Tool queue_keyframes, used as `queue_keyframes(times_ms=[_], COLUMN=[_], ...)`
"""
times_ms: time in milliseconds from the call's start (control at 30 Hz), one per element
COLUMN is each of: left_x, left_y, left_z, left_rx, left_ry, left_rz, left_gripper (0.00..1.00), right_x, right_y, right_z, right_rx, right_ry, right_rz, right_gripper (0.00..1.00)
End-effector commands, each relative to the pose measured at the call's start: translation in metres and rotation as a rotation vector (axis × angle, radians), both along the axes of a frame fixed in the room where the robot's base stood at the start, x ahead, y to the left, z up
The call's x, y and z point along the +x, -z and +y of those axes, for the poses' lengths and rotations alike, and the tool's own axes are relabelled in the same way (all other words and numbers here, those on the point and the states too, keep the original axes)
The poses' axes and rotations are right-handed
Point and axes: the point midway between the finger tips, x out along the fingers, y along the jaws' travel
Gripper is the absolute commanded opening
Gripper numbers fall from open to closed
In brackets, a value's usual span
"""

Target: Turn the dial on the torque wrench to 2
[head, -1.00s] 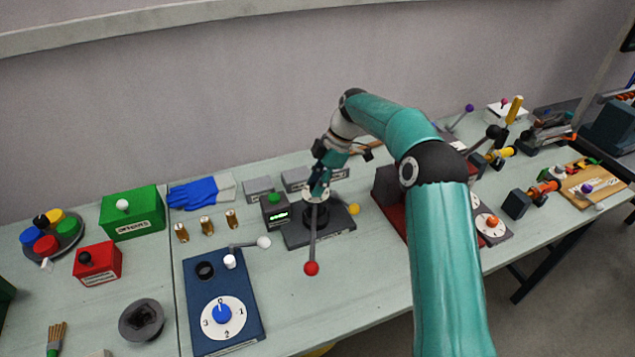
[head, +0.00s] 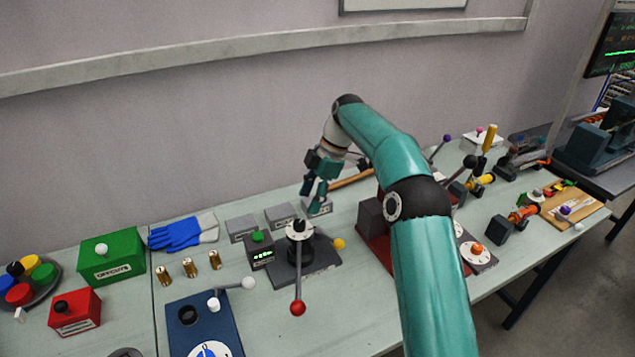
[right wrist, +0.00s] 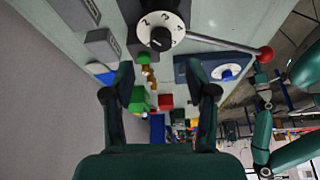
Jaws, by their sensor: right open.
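The torque wrench (head: 301,262) stands on a dark base plate, with a long lever ending in a red ball (head: 297,308). Its white dial (head: 299,229) sits on top with a dark knob. In the right wrist view the dial (right wrist: 173,40) shows several numbers around its black knob (right wrist: 158,38); which one is set I cannot tell. My right gripper (head: 313,196) is open and empty, above and behind the dial, apart from it. Its spread fingers (right wrist: 160,85) show in the right wrist view. My left gripper is not in view in the head picture.
A small box with a green button and green display (head: 262,252) stands left of the wrench. A yellow ball (head: 338,244) is at its right. A blue dial panel (head: 205,325) lies front left, and grey blocks (head: 280,216) behind. Free table lies right of the red ball.

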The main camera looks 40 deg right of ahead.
Motion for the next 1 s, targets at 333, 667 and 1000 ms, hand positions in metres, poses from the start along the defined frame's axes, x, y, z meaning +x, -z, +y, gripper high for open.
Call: queue_keyframes(times_ms=[333, 667, 1000], left_x=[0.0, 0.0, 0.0], left_y=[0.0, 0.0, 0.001], left_z=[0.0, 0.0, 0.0], left_rx=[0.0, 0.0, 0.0], left_ry=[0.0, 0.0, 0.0], left_rz=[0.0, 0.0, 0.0], left_gripper=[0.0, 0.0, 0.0], right_x=[-0.005, -0.007, -0.007], right_y=[-0.037, -0.043, -0.043], right_z=[-0.015, -0.017, -0.017], right_rx=[0.0, 0.0, 0.0], right_ry=[0.0, 0.0, 0.0], right_rz=[0.0, 0.001, 0.001], right_gripper=[0.57, 0.57, 0.57])
